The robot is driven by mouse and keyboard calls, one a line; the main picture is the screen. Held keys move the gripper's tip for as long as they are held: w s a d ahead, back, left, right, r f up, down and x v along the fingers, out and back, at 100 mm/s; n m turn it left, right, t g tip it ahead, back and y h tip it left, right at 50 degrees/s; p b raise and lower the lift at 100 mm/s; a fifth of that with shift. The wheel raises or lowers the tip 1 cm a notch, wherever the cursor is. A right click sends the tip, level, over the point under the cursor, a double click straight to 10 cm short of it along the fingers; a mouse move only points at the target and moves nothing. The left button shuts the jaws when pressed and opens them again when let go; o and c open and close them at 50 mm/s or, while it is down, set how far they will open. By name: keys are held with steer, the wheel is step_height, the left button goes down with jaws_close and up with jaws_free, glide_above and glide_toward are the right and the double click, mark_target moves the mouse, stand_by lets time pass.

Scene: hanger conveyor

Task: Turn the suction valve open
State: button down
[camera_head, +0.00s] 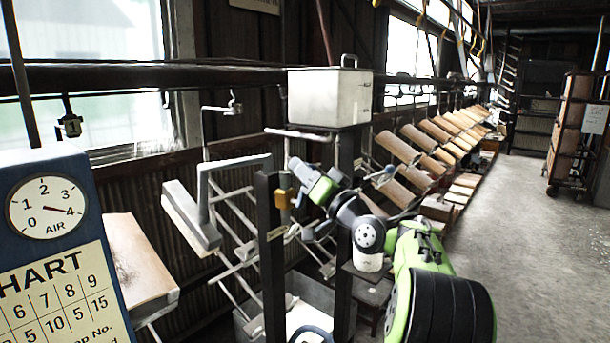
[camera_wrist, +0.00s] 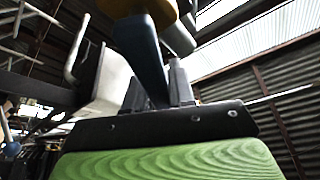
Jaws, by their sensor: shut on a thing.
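The suction valve (camera_head: 284,198) shows as a small brass-coloured body at the dark upright post, left of my gripper in the head view. In the wrist view its brass part (camera_wrist: 135,7) is at the top edge, with a dark blue lever (camera_wrist: 140,50) running down from it between my fingers. My gripper (camera_head: 296,178) is shut on this lever; it also shows in the wrist view (camera_wrist: 160,85). The lever is hard to make out in the head view, where my gripper partly covers it.
A dark post (camera_head: 270,250) stands close by my gripper. A pale box (camera_head: 330,97) sits above it. A blue panel with an air gauge (camera_head: 46,207) is at the left. Metal hanger frames (camera_head: 205,215) are behind. The floor (camera_head: 530,240) at the right is clear.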

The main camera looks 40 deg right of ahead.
steer(key=shift+f, duration=0.1)
steer(key=c, duration=1)
jaws_free()
steer(key=shift+c, duration=0.2)
steer(key=b+v, duration=0.8)
steer(key=v, duration=0.7)
steer(key=shift+s, duration=0.35)
steer(key=shift+a, duration=0.1)
